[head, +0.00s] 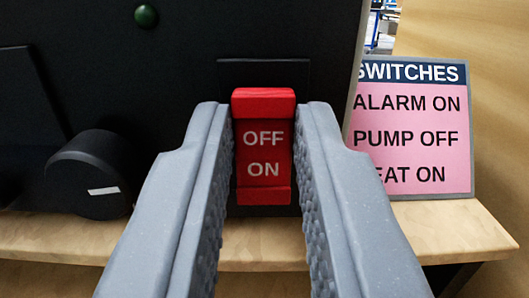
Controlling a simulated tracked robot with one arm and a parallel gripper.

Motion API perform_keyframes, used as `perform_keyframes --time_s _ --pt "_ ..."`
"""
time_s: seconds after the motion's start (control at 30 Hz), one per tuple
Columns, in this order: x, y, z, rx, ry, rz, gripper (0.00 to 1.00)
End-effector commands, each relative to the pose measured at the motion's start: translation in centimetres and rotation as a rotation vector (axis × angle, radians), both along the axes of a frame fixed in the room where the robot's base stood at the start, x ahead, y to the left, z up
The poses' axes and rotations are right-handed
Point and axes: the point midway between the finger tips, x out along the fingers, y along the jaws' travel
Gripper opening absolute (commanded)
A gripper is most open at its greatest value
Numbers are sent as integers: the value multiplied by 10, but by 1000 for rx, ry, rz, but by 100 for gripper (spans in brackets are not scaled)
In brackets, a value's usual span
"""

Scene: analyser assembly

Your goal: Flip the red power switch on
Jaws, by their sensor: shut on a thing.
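The red power switch (265,144) is a tall rocker on the dark front panel, in the middle of the head view. It reads OFF above and ON below in pale letters. Its upper end looks wider and seems to stand out further than its lower end. My gripper (266,118) is shut on the switch, with one grey textured finger at its left side and one at its right. Narrow dark strips show beside the switch lower down. The finger contact at the far tips is hard to see.
The black panel (110,60) bears a dark knob (92,174) with a white mark at left and a green round button (146,15) above. A pink sign (420,155) headed SWITCHES stands at right, partly hidden by my finger. A wooden shelf (440,232) runs below.

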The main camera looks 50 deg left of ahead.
Motion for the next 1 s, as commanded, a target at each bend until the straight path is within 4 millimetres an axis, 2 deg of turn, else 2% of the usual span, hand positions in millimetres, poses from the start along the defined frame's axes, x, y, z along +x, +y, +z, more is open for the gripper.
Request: perform_keyframes --time_s 0.23,0.57,0.6,0.67,0.7,1.0 --pt "-1 0 -3 88 -69 2 0" --pt "-1 0 -2 100 -80 1 0" --pt "-1 0 -2 100 -80 1 21" --pt "-1 0 -2 99 -80 1 38" --pt "-1 0 -2 99 -80 0 40" --pt "-2 -2 -3 98 -78 -2 40"
